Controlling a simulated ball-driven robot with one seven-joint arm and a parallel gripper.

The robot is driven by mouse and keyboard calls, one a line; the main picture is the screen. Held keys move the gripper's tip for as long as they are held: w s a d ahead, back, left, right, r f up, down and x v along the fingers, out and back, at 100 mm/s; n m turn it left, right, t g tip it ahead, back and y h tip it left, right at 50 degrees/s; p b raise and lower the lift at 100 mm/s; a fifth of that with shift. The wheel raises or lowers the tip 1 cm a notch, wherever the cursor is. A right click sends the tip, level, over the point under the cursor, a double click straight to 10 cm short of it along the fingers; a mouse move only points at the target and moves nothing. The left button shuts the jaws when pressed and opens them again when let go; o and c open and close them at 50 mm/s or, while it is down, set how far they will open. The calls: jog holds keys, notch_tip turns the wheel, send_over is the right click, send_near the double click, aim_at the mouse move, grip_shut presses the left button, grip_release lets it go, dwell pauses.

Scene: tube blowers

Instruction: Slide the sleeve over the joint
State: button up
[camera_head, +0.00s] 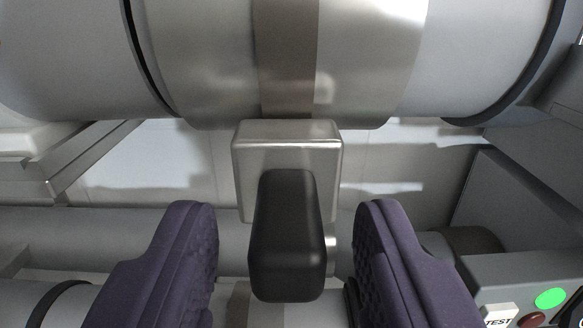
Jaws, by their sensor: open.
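A wide metallic sleeve (370,60) sits around a large grey tube (60,60) across the top of the view. A darker band (288,60) runs around the sleeve's middle. Below it hangs a square metal block (287,150) with a black handle (287,235) pointing towards me. My gripper (288,235) is open, with one purple padded finger on each side of the black handle. A gap shows between each finger and the handle. The joint cannot be told apart for certain; a dark seam (145,55) shows left of the sleeve.
A dark ring (540,65) circles the tube at right. A thinner grey pipe (120,235) runs behind the fingers. A grey box with a lit green button (550,299) and a TEST label (499,321) stands at lower right. A metal bracket (50,165) is at left.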

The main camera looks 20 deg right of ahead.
jog(key=shift+w+d, duration=0.2)
jog(key=shift+w, duration=0.3)
grip_shut()
jog(key=a, duration=0.1)
jog(key=w+a+b, duration=0.1)
jog(key=a, duration=0.3)
jog(key=shift+w+r, duration=0.15)
jog(key=shift+w, duration=0.1)
jog(key=shift+c, duration=0.3)
grip_release()
jog(key=shift+a, duration=0.15)
jog(key=shift+o, duration=0.3)
jog(key=shift+w+a, duration=0.1)
jog(key=shift+a, duration=0.05)
jog(key=shift+b, duration=0.3)
